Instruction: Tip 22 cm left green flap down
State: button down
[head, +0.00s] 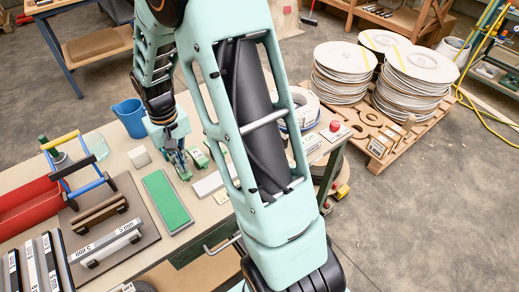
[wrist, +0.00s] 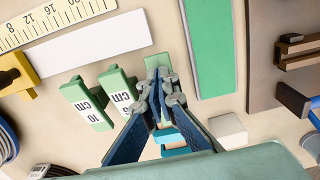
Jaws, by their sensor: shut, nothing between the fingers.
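My gripper (head: 181,168) is low over the bench in the head view, and its fingers are shut with nothing between them. In the wrist view my gripper (wrist: 163,98) is over a green flap (wrist: 157,62), whose far end shows just past the fingertips. The fingers hide most of it, and its label cannot be read. I cannot tell whether they touch it. Left of it are two more green flaps with white labels: one reads "cm" with its number unclear (wrist: 121,92), the outer one reads 10 (wrist: 87,104). One green flap (head: 198,158) shows beside my gripper in the head view.
A long green panel (head: 166,200) and a white strip (head: 209,183) lie nearby. A white block (wrist: 228,130) stands close right of the fingers in the wrist view. A ruler (wrist: 50,22), blue jug (head: 131,117) and red toolbox (head: 30,207) are around the bench.

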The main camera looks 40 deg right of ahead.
notch_tip(320, 180, up, 6)
jog(key=p, duration=0.4)
jog(key=shift+r, duration=0.25)
dwell(0.4)
